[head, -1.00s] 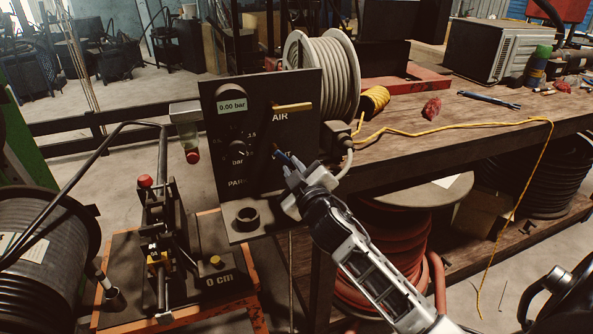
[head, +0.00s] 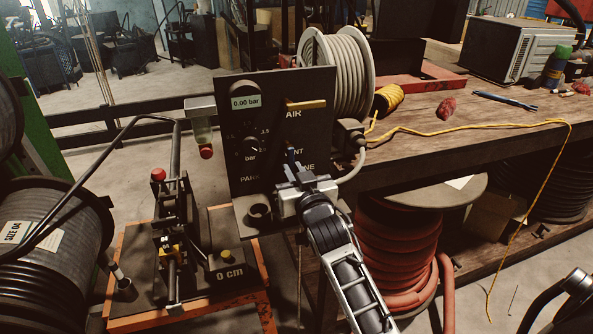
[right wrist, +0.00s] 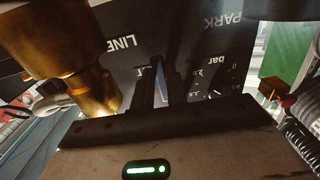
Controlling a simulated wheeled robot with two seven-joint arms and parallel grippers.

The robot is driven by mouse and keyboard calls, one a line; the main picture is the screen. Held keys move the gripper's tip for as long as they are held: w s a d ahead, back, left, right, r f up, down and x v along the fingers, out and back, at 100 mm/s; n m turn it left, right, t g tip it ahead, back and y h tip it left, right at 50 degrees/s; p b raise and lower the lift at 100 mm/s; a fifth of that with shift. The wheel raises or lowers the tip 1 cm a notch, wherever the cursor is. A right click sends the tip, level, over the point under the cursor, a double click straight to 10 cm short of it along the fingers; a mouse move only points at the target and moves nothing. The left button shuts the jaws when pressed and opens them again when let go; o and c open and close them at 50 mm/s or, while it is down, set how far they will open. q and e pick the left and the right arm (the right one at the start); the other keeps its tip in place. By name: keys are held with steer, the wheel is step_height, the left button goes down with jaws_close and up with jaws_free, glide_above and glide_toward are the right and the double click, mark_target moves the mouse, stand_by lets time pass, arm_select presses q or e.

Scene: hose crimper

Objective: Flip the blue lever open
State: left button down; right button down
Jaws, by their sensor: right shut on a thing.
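The blue lever (head: 292,157) sits on the dark control panel (head: 240,178), below the yellow lever (head: 306,104) by the word AIR. In the head view its lower end is hidden by my right gripper (head: 297,174). That gripper is shut on the blue lever at the front of the panel. In the right wrist view the lever (right wrist: 160,74) shows as a narrow blue strip between the two dark fingers of the gripper (right wrist: 163,88). My left gripper is not in view.
A gauge reading 0.00 bar (head: 245,102) and a dial (head: 250,146) are on the panel. A brass-coloured part (right wrist: 85,85) is close beside my fingers. The crimper (head: 173,235) stands left of the panel. A workbench (head: 430,150) with a hose reel (head: 338,75) is to the right.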

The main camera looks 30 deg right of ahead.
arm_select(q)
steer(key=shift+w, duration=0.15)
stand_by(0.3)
arm_select(e)
steer(key=c, duration=1.7)
jaws_free()
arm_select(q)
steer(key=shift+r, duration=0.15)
arm_select(e)
steer(key=shift+s+a, duration=0.1)
steer(key=shift+a, duration=0.05)
